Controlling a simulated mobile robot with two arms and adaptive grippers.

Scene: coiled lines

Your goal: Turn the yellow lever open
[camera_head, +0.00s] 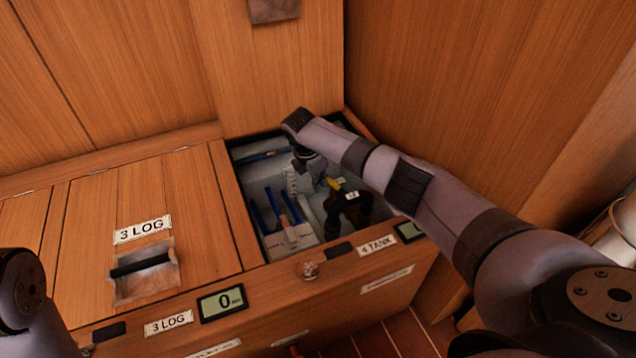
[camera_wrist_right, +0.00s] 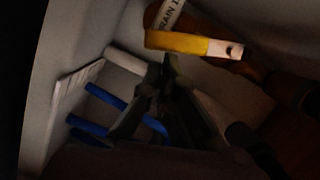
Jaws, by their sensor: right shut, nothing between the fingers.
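The yellow lever (camera_head: 334,184) sits inside the open compartment labelled 4 TANK, partly hidden by my right arm and the dark fitting beside it. In the right wrist view the yellow lever (camera_wrist_right: 190,44) shows as a short flat bar with a pale end and a dark spot, next to a tag reading DRAIN. My right gripper (camera_head: 318,176) reaches down into the compartment beside the lever. Its dark fingers (camera_wrist_right: 162,76) are shut and empty, just below the lever in the wrist view; I cannot tell if they touch it. My left gripper is out of view.
Blue-handled items (camera_head: 272,208) and a white block (camera_head: 290,240) lie in the compartment's left part. The compartment's front rim (camera_head: 340,249) and the wooden wall (camera_head: 470,90) bound the space. The closed 3 LOG lid (camera_head: 90,215) is at left.

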